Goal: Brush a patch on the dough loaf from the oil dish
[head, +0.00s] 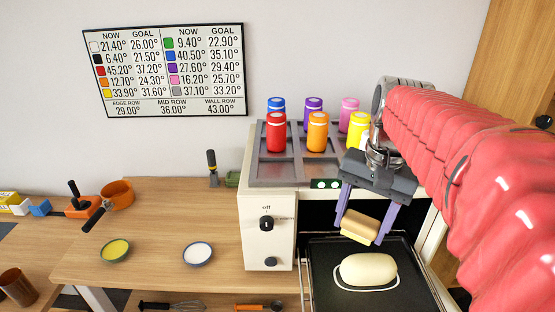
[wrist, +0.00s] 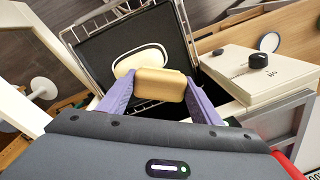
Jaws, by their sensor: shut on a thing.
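My gripper (head: 367,226) is shut on a brush (head: 361,224), a light wooden block with a yellow strip along its lower edge. The brush is tilted and held above the dough loaf, apart from it in the head view. The wrist view shows the brush's wooden block (wrist: 160,85) between the purple fingers. The pale oval dough loaf (head: 368,269) lies inside a white outline on a dark tray (head: 325,262). In the wrist view the brush partly hides the loaf (wrist: 140,60). A green-rimmed dish of yellow liquid (head: 115,250), apparently the oil dish, stands far left on the wooden counter.
A blue-rimmed dish with white contents (head: 197,254) stands between the yellow dish and the oven (head: 266,225). Several coloured jars (head: 318,132) sit in a grey rack on the oven top.

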